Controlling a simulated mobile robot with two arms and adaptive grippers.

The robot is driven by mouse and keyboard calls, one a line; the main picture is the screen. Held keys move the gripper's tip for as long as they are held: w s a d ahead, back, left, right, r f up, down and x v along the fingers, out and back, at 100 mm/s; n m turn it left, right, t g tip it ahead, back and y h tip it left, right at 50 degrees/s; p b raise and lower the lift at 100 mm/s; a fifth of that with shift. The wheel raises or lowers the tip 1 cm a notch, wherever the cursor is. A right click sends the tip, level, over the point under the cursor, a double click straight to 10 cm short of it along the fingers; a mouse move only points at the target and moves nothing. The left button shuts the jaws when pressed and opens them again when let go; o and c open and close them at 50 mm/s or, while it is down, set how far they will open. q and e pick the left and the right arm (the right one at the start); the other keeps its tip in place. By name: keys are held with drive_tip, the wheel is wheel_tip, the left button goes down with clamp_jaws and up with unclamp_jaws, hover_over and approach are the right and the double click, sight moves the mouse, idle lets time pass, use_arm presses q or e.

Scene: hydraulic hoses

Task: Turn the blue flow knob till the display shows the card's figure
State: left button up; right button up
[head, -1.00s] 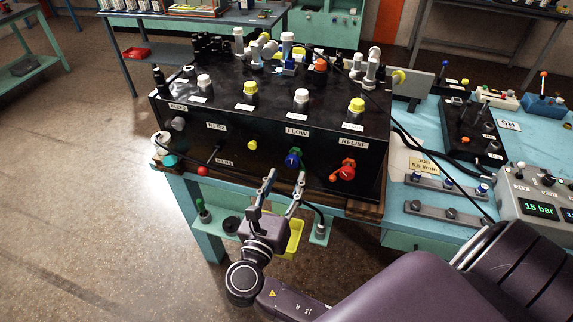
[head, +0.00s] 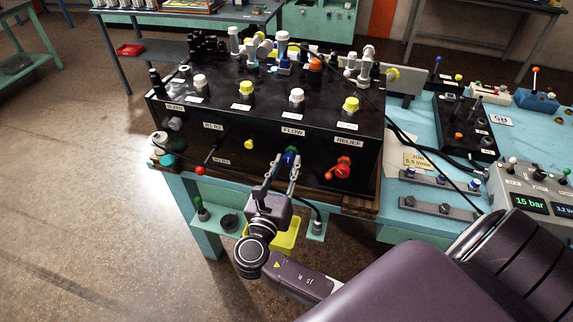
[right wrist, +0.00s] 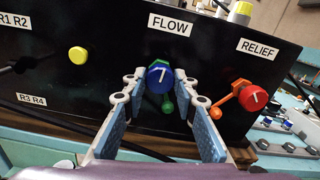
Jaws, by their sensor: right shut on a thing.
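The blue flow knob (head: 290,158), with a white pointer line, is on the front of the black box under the FLOW label. It also shows in the right wrist view (right wrist: 160,74), with a green part behind it. My right gripper (head: 284,161) is shut on this knob, one finger on each side. The card (head: 416,160) lies on the blue bench to the right; its lower line ends in l/min, but its figure is too small to read surely. The display (head: 563,210) at the right edge seems to read 3.2, partly cut off. My left gripper is not in view.
The red relief knob (right wrist: 257,98) with an orange lever is right of the flow knob. A yellow button (right wrist: 78,54) is to its left. A red-tipped lever (head: 201,169) sticks out further left. A yellow tray (head: 285,236) is below. Another screen (head: 530,204) reads 15 bar.

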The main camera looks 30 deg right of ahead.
drive_tip(key=shift+c, duration=0.7)
drive_tip(key=shift+m, duration=0.7)
drive_tip(key=m+b, duration=0.3)
drive_tip(key=m, duration=0.2)
drive_tip(key=shift+f, duration=0.15)
drive_tip(key=m+b, duration=0.3)
drive_tip(key=m, duration=0.1)
drive_tip(key=shift+m+b, duration=1.1)
drive_tip(key=shift+m, duration=0.5)
